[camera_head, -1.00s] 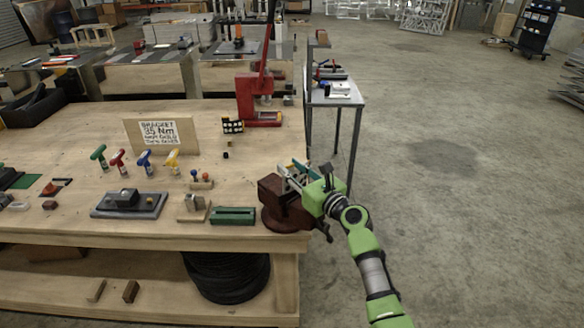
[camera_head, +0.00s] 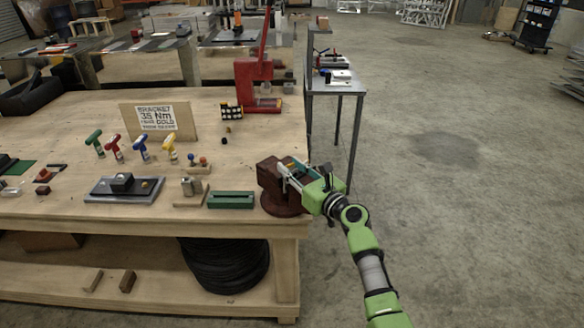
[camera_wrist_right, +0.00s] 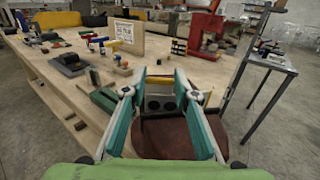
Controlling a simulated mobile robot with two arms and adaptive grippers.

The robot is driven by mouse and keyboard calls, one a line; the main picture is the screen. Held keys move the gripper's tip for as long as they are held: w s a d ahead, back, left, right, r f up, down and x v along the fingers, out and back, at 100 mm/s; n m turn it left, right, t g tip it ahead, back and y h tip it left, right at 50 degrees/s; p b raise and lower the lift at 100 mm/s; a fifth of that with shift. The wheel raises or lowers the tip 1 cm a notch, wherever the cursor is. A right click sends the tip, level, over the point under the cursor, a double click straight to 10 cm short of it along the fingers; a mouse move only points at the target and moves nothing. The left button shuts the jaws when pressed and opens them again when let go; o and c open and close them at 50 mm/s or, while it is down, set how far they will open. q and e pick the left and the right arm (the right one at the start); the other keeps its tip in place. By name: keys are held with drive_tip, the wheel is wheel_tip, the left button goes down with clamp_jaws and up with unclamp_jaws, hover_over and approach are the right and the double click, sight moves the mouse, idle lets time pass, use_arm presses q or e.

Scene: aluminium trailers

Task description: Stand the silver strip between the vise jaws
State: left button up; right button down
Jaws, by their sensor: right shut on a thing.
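The brown vise (camera_head: 270,182) stands at the right front corner of the workbench. My right gripper (camera_head: 286,172) is at the vise's top from the right, its green body beside the vise. In the right wrist view my right gripper (camera_wrist_right: 158,82) has its fingers well apart, with the vise (camera_wrist_right: 170,135) below and between them. A thin grey strip-like edge (camera_wrist_right: 160,77) spans between the fingertips. It looks like the silver strip held across its length, but its outline is hard to tell from the vise parts behind. The gap between the vise jaws is mostly hidden. My left gripper is out of view.
Left of the vise on the workbench (camera_head: 60,215) are a green block (camera_head: 231,200), a small wooden stand (camera_head: 191,192) and a dark plate fixture (camera_head: 124,189). A red press (camera_head: 255,85) stands behind.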

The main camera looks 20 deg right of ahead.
drive_tip(key=c, duration=1.6)
unclamp_jaws()
drive_tip(key=shift+o, duration=0.2)
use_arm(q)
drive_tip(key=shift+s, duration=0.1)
use_arm(e)
drive_tip(key=shift+f, duration=0.1)
drive_tip(key=v, duration=1.2)
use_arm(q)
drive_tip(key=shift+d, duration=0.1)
